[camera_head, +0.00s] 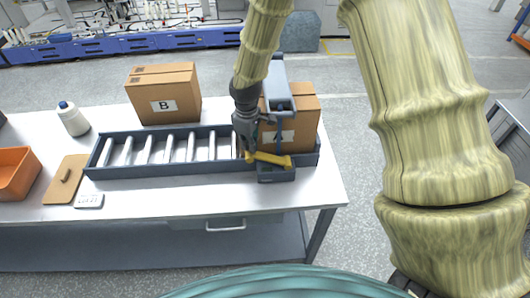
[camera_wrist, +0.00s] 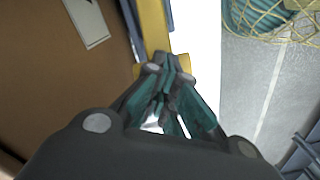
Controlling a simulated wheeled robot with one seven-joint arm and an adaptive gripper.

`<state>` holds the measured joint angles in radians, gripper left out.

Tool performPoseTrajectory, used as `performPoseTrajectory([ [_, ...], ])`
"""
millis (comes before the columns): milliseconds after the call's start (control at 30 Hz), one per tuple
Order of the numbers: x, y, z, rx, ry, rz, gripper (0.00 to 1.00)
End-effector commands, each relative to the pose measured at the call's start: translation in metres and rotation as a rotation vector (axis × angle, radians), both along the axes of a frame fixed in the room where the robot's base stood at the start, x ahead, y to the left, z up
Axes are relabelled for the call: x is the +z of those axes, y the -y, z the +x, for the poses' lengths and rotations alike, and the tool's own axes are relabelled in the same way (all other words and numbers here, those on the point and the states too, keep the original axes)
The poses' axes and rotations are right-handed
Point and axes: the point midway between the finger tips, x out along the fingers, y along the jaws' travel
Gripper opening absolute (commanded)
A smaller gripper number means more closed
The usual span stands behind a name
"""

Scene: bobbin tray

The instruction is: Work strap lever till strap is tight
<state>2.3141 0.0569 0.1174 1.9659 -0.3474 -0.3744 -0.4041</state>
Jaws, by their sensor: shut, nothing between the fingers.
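The yellow strap lever (camera_head: 272,159) sticks out in front of the grey strap frame (camera_head: 279,72) at the tray's right end, lying nearly level. In the wrist view the lever (camera_wrist: 153,28) runs up from beyond my fingertips. My gripper (camera_head: 249,151) is shut and empty, with its fingertips close to the lever's left end; I cannot tell whether they touch it. It also shows in the wrist view (camera_wrist: 164,68). Carton A (camera_head: 305,125) stands inside the frame, partly hidden by the frame and my arm. The strap's tightness cannot be made out.
The table front is clear.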

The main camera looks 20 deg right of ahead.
Motion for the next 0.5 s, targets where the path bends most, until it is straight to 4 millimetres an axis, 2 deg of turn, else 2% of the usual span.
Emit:
performPoseTrajectory([
  [500,-0.028,-0.006,0.002,0.0,-0.001,-0.001,0.0],
])
